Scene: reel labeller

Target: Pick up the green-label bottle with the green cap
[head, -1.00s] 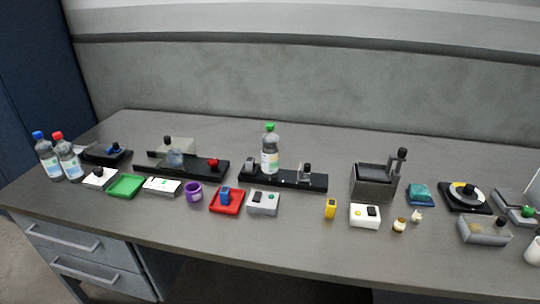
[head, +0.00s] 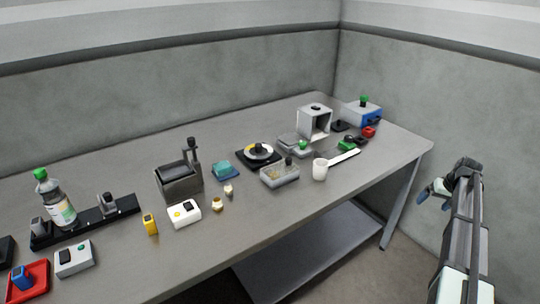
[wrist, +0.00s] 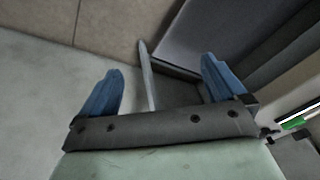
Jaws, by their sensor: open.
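The green-cap bottle (head: 57,203) stands upright on a black fixture (head: 88,221) at the left of the head view. It is clear, with a pale label that has some green on it. My gripper (head: 440,190) is at the far right of the head view, beyond the table's right end and far from the bottle. In the wrist view my gripper (wrist: 162,88) shows two blue fingers spread wide with nothing between them. The bottle is not in the wrist view.
A grey box with a black post (head: 178,180), a white button box (head: 184,213), a yellow item (head: 151,224) and a white cup (head: 320,170) stand on the table (head: 300,212). A white machine (head: 314,122) is at the far end. The table's front middle is clear.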

